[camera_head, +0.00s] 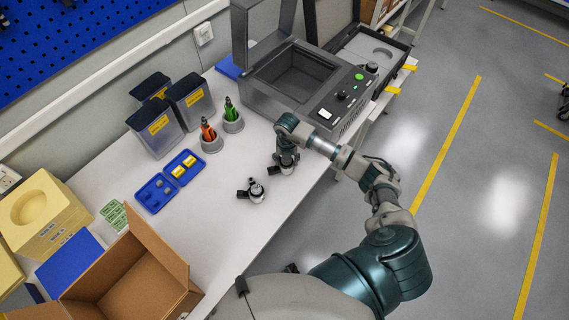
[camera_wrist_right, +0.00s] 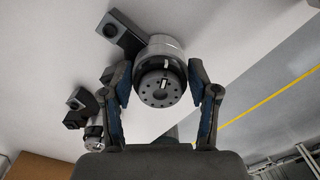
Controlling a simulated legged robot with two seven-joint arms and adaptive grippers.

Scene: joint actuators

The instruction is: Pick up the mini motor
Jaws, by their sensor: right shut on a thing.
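A mini motor, a silver-and-black cylinder with a black side connector, sits between the fingers of my right gripper (camera_head: 287,160). In the wrist view its round face with small holes (camera_wrist_right: 160,88) shows between both fingers, which press on its sides. In the head view, part of this motor (camera_head: 286,169) shows below the gripper, over the white table; I cannot tell whether it still touches the table. A second similar motor (camera_head: 256,194) stands on the table to the left, and also shows at lower left in the wrist view (camera_wrist_right: 92,131). My left gripper is not in view.
On the white table (camera_head: 225,215) are a blue case (camera_head: 154,195), orange and green tools in grey holders (camera_head: 211,143), dark bins (camera_head: 157,130) and an open cardboard box (camera_head: 150,238). A grey machine with an open lid (camera_head: 270,105) stands behind the gripper.

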